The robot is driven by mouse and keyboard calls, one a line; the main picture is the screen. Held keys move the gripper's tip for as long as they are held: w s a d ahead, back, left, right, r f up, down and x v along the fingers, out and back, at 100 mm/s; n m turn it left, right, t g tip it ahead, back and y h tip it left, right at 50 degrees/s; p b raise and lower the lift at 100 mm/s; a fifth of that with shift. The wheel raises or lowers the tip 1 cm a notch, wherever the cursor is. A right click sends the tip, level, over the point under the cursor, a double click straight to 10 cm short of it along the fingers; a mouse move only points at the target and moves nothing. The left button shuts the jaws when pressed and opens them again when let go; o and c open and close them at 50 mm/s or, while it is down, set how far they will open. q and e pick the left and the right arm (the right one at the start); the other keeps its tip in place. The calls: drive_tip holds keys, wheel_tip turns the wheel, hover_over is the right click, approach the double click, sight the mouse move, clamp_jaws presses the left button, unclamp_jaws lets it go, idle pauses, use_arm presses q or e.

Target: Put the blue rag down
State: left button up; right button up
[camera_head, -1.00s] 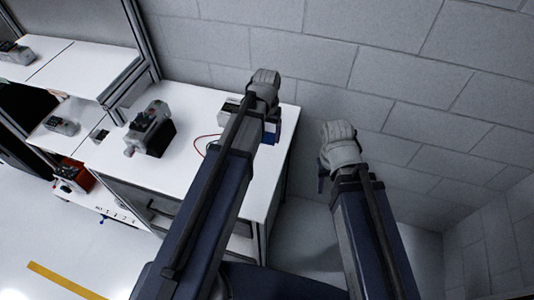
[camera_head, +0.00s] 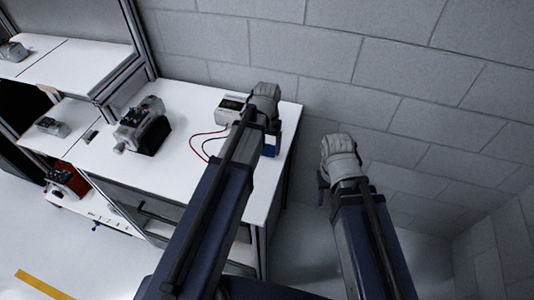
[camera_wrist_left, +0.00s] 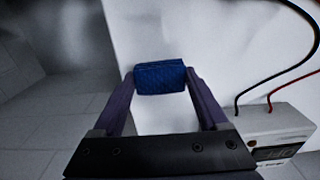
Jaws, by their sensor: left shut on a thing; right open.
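The blue rag (camera_wrist_left: 160,77) is a small quilted folded block in the left wrist view. My left gripper (camera_wrist_left: 160,84) is shut on it, with one finger at each side. Behind the rag is the white table top (camera_wrist_left: 165,115). In the head view my left gripper (camera_head: 269,132) is over the right end of the table, and a blue patch of the rag (camera_head: 271,146) shows beside it. I cannot tell whether the rag touches the table. My right gripper (camera_head: 322,182) is open and empty, right of the table, mostly hidden by its wrist.
A white meter (camera_head: 232,106) with red and black leads stands close by my left gripper; it also shows in the left wrist view (camera_wrist_left: 275,135). A grey and black motor unit (camera_head: 143,126) stands further left on the table. A block wall (camera_head: 400,60) is behind.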

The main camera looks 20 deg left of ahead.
sight(267, 148)
use_arm(q)
wheel_tip(267, 148, down, 2)
drive_tip(key=shift+f+b, duration=0.15)
drive_tip(key=shift+b, duration=0.45)
use_arm(e)
drive_tip(key=shift+f, duration=0.95)
use_arm(q)
drive_tip(key=o, duration=1.1)
use_arm(e)
drive_tip(key=shift+f, duration=0.15)
use_arm(q)
wheel_tip(267, 148, up, 12)
drive_tip(key=r+p, duration=0.1)
drive_tip(key=p, duration=1.1)
drive_tip(key=s+d+m, duration=0.1)
drive_tip(key=s+d, duration=0.2)
drive_tip(key=s, duration=0.1)
drive_tip(key=s+d+m, duration=0.1)
drive_tip(key=s+d, duration=0.3)
drive_tip(key=s, duration=0.1)
drive_tip(key=s+d+m+y, duration=0.1)
drive_tip(key=s+d, duration=0.2)
drive_tip(key=s, duration=0.2)
drive_tip(key=shift+s+d+f, duration=0.1)
drive_tip(key=shift+d+f, duration=0.15)
use_arm(e)
wheel_tip(267, 148, up, 12)
